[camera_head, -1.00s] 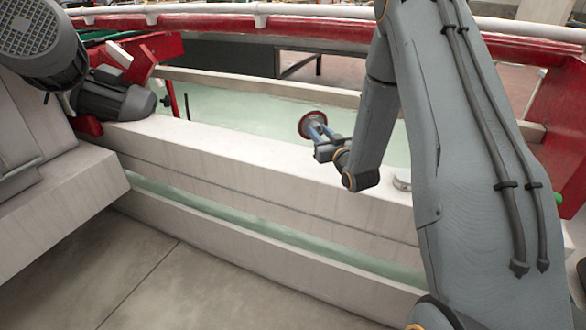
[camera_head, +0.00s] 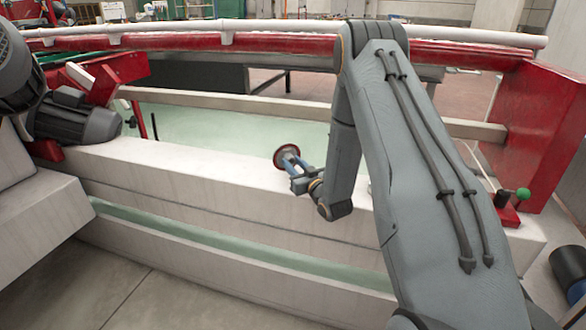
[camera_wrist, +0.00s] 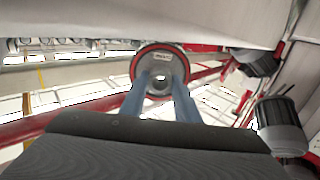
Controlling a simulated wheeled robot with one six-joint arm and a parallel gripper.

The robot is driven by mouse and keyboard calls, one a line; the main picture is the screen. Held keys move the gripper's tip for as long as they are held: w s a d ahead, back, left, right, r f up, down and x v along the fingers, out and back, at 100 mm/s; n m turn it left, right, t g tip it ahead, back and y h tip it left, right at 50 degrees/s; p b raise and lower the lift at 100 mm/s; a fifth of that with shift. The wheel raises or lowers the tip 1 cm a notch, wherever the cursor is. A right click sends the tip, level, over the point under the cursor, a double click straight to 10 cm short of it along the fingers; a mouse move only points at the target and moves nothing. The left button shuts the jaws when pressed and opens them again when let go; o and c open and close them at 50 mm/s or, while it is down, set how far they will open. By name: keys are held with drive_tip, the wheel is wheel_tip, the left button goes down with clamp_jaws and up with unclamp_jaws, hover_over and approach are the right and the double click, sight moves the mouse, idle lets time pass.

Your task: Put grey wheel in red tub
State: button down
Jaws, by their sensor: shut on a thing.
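The grey wheel (camera_head: 287,155) has a red rim and is held at the end of my arm, above the pale ledge in the head view. In the wrist view the wheel (camera_wrist: 160,50) faces the camera, with its round central hole showing. My gripper (camera_head: 293,169) is shut on the wheel, its two blue fingers at the wheel's lower part. The fingers also show in the wrist view, where my gripper (camera_wrist: 160,84) reaches up to the wheel. I cannot make out a red tub in either view.
A long pale ledge (camera_head: 215,185) runs under my gripper, with green surface (camera_head: 230,132) behind it. Dark motors (camera_head: 75,120) stand at left. A red frame post (camera_head: 540,130) and a green knob (camera_head: 523,193) are at right. A blue cylindrical thing (camera_head: 573,285) is at the right edge.

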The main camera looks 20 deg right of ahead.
drive_tip(key=shift+f, duration=0.65)
drive_tip(key=c, duration=1.4)
unclamp_jaws()
drive_tip(key=shift+f, duration=0.15)
drive_tip(key=shift+o, duration=0.2)
